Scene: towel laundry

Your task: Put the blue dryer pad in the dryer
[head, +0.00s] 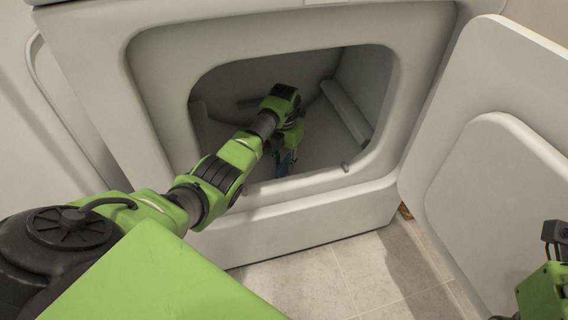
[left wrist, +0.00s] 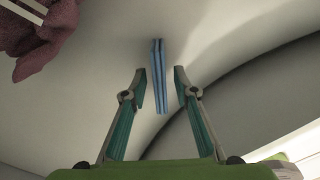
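The dryer (head: 290,205) stands open, and my left arm reaches through its opening into the drum. My left gripper (head: 285,162) is inside, near the drum floor. In the left wrist view my left gripper (left wrist: 160,88) has its two fingers apart. The blue dryer pad (left wrist: 158,72) shows as a narrow striped slab between and just beyond the fingertips, with a gap on each side. Whether it rests on the drum surface is hard to tell. My right gripper (head: 554,238) is only partly in view at the right edge.
The dryer door (head: 490,180) is swung open to the right. A purple-red cloth (left wrist: 45,38) lies in the drum at the upper left of the left wrist view. The opening's rim surrounds my left arm. The tiled floor (head: 350,275) in front is clear.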

